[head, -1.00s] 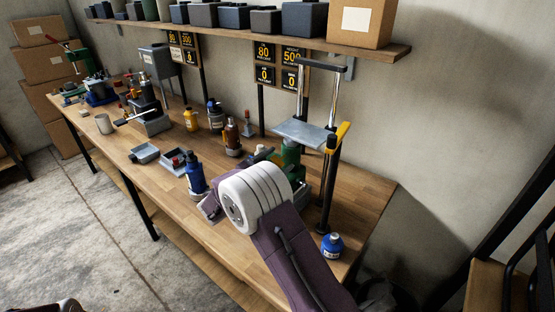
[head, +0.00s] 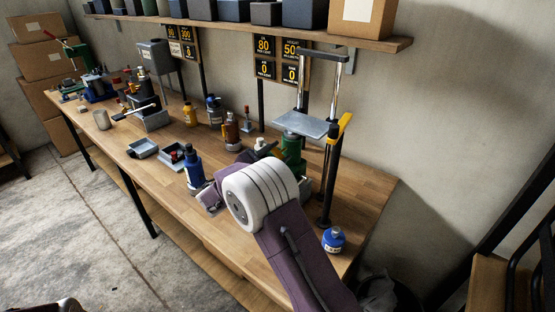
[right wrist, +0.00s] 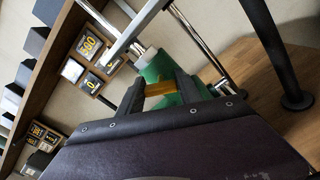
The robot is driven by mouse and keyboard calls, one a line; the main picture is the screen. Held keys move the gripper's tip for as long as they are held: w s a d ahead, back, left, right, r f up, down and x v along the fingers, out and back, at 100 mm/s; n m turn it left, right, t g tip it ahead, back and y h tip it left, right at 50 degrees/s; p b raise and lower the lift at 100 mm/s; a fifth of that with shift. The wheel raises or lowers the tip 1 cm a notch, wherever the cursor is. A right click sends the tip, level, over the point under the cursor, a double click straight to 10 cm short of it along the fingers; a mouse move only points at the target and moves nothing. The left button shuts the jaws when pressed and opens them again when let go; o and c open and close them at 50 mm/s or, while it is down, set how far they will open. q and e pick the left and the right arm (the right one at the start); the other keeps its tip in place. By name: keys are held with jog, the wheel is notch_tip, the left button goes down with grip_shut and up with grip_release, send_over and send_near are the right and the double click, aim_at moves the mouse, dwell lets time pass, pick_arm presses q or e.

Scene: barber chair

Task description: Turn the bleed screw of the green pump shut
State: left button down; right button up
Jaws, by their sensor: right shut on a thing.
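The green pump (head: 292,147) stands on the bench under a press-like frame with a grey plate, partly behind my right arm. In the right wrist view the green pump (right wrist: 158,68) is just beyond my fingers. My right gripper (right wrist: 160,90) is shut on a small brass-coloured piece (right wrist: 160,88), which looks like the bleed screw, at the pump's side. In the head view my white wrist joint hides most of this gripper and the screw. How far the screw is turned cannot be seen. My left gripper is not in view.
The grey plate (head: 306,124) and chrome posts (head: 333,88) stand close above and beside the pump. Small trays (head: 142,148) lie farther left.

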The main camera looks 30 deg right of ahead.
jog(key=m+b, duration=0.3)
jog(key=b, duration=0.2)
jog(key=m+b, duration=0.3)
jog(key=b, duration=0.3)
jog(key=f+m+b, duration=0.1)
jog(key=m+b, duration=0.3)
jog(key=b, duration=0.1)
jog(key=shift+s, duration=0.1)
jog(key=shift+r+m+b, duration=0.25)
jog(key=shift+m+b, duration=0.65)
jog(key=shift+b, duration=0.25)
jog(key=o, duration=1.4)
jog(key=shift+d, duration=0.1)
jog(key=v, duration=0.9)
